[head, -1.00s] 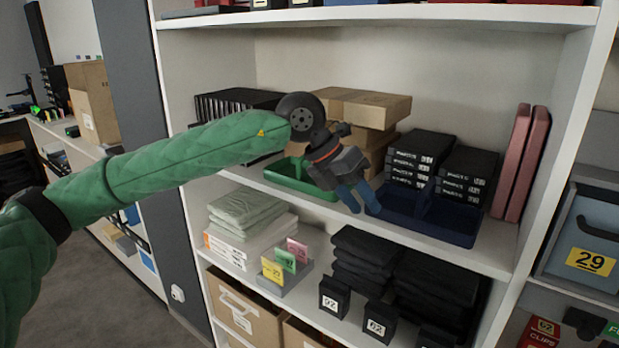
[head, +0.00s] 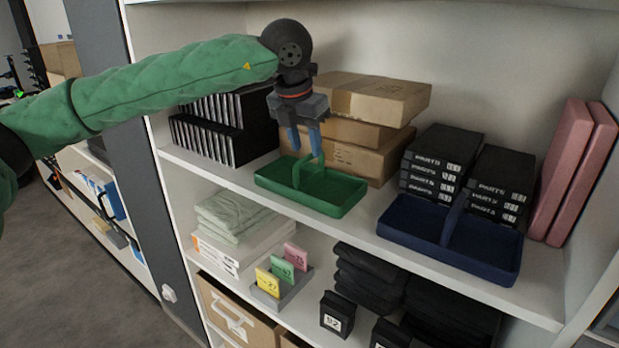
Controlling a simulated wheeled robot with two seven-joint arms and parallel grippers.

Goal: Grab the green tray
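The green tray (head: 335,194) sits on the middle shelf near its front edge. It has a raised green handle across its middle. My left gripper (head: 305,153) points down just above the tray, with its two blue fingers spread apart at the top of the handle. The fingers look open and hold nothing that I can see; whether they touch the handle I cannot tell. My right gripper is not in view.
A dark blue tray (head: 483,257) stands to the right on the same shelf. Cardboard boxes (head: 372,98) are stacked behind the green tray. Black cases (head: 222,138) stand to its left, and black parts boxes (head: 440,160) and pink binders (head: 575,170) to its right.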

